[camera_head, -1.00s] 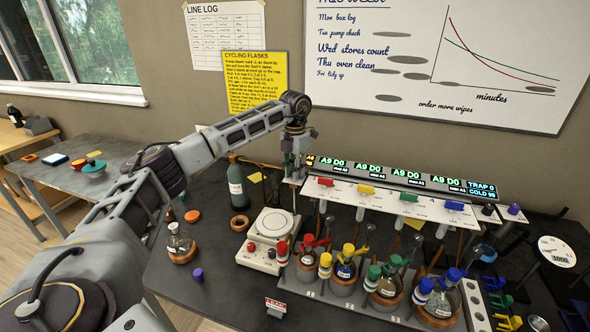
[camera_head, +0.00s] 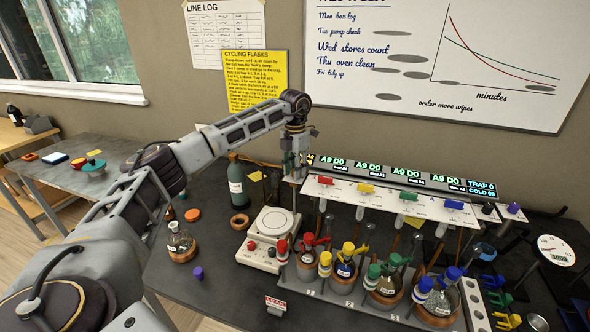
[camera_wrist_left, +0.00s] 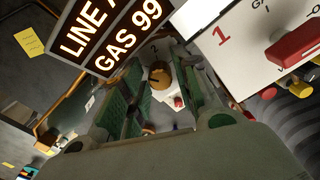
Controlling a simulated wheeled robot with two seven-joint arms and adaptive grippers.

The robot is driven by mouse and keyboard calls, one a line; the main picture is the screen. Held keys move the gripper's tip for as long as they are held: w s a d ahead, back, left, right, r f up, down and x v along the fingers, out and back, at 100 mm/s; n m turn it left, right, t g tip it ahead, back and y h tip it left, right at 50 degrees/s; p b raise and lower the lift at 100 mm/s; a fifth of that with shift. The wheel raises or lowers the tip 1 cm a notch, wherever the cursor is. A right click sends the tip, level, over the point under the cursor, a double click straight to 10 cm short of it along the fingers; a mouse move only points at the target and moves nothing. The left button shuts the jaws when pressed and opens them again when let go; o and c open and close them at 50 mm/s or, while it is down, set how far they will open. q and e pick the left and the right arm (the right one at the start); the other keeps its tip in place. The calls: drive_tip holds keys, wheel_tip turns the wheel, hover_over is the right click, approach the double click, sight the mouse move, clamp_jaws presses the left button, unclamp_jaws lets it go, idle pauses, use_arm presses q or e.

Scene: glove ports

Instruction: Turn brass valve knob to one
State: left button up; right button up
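The brass valve knob (camera_wrist_left: 159,75) shows in the left wrist view as a small round golden knob on a white plate, with a "2" printed by it. My left gripper (camera_wrist_left: 160,92) points at it with its green-padded fingers spread on either side. I see gaps between the pads and the knob, so it does not look gripped. In the head view my left gripper (camera_head: 296,165) points down at the left end of the white valve panel (camera_head: 345,191). There the knob is hidden behind it. My right gripper is in neither view.
A lit display bar (camera_head: 400,174) stands behind the panel, close to the gripper. Colored levers line the panel, with several stoppered flasks (camera_head: 385,286) below. A hotplate (camera_head: 272,227), a bottle (camera_head: 236,184) and a lone flask (camera_head: 180,242) stand to the left.

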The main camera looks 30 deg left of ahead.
use_arm(q)
wheel_tip(320, 180, up, 12)
idle(0.8)
idle(0.6)
